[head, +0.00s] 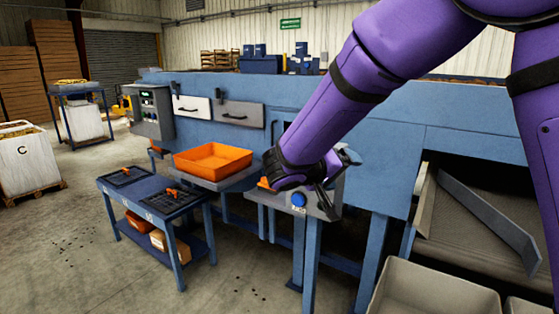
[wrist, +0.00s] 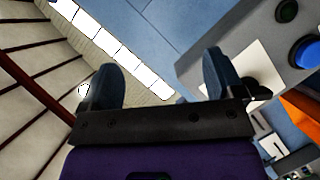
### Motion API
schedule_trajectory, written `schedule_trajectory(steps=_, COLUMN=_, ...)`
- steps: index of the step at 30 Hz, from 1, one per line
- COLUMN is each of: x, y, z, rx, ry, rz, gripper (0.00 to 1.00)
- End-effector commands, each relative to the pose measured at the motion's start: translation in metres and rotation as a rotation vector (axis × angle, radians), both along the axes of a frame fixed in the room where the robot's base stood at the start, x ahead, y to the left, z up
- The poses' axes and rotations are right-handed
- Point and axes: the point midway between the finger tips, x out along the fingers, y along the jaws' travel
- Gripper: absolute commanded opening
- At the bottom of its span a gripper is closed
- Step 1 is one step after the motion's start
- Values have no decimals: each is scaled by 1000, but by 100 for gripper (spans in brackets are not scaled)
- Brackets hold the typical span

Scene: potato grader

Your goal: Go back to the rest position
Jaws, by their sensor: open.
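My purple arm reaches across the right half of the head view. My gripper (head: 335,185) is at its end, in front of the blue grader machine and beside a grey control box (head: 325,207) with a blue button (head: 298,200). In the wrist view my gripper (wrist: 165,85) shows two dark fingers spread wide apart. Nothing is between them. The blue button also shows at the upper right of the wrist view (wrist: 306,51), apart from the fingers. My wrist hides part of the control box in the head view.
An orange tray (head: 213,161) stands on a shelf left of my gripper. A blue cart (head: 150,195) with black mats is at the left front. A grey bin (head: 430,290) and the conveyor (head: 470,215) are at the right.

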Motion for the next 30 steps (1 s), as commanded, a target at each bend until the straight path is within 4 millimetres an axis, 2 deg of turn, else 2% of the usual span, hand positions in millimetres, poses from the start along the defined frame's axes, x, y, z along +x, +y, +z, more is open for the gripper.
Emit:
schedule_trajectory(steps=1, x=-11, y=-22, z=10, rx=33, ry=38, rz=-40, gripper=87)
schedule_trajectory(steps=3, x=-26, y=-47, z=19, rx=80, ry=101, rz=-83, gripper=87)
schedule_trajectory(steps=9, x=-79, y=-106, z=39, rx=239, ry=259, rz=-164, gripper=87)
schedule_trajectory(steps=12, x=-107, y=-128, z=46, rx=328, ry=324, rz=-181, gripper=87)
schedule_trajectory(steps=16, x=-145, y=-149, z=53, rx=452, ry=389, rz=-181, gripper=87)
schedule_trajectory(steps=21, x=-194, y=-166, z=60, rx=615, ry=437, rz=-144, gripper=87)
schedule_trajectory(steps=30, x=-269, y=-172, z=66, rx=866, ry=414, rz=0, gripper=87)
